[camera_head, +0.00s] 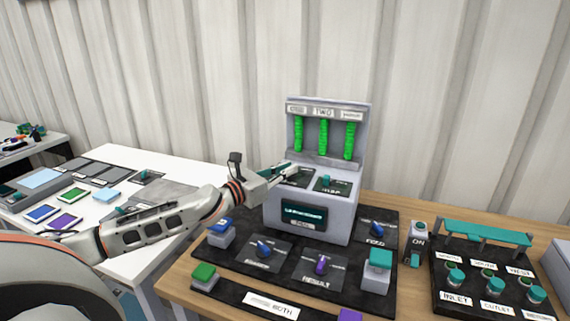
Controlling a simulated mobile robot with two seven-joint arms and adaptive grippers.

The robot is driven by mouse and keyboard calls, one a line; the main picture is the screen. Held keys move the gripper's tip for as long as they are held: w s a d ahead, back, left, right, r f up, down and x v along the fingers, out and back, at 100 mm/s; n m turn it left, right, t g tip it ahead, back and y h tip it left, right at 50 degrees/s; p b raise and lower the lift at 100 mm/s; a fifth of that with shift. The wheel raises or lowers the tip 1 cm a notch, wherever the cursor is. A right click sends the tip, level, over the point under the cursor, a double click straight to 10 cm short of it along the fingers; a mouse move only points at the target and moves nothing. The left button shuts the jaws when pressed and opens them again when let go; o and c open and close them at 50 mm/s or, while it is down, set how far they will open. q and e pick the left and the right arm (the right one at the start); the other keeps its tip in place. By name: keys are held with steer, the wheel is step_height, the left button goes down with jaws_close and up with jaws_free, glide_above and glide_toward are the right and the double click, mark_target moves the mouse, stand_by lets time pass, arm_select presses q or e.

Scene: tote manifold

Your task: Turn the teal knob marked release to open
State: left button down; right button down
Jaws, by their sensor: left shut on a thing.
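A grey machine (300,215) with three green columns (323,138) stands on the wooden table. Its sloped top has a left dark panel (300,180) and a right dark panel (333,186) that bears a small teal knob (328,180). My left gripper (286,170) reaches in from the left and is shut at the left panel on a small teal knob, which its fingers largely hide. The panel lettering is too small to read surely, so I cannot confirm the release mark or the knob's angle. My right gripper is not in view.
In front of the machine, a black board holds blue knobs (264,248), a purple knob (320,265), a green button (204,272) and a teal block (380,259). At right are a teal rail (487,233) and several teal knobs (455,276). A white table (125,159) stands at left.

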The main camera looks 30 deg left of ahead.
arm_select(q)
steer(key=shift+a+m+g+h+p, duration=0.1)
steer(key=shift+m+g+h+p, duration=0.25)
steer(key=shift+m+h, duration=0.5)
steer(key=shift+h, duration=0.65)
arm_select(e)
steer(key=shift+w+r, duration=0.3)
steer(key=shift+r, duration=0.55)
arm_select(q)
steer(key=c, duration=2.1)
jaws_free()
steer(key=shift+w, duration=0.1)
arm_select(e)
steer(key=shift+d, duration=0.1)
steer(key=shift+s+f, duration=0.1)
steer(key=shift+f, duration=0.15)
arm_select(q)
steer(key=shift+v, duration=2.45)
steer(key=v, duration=0.7)
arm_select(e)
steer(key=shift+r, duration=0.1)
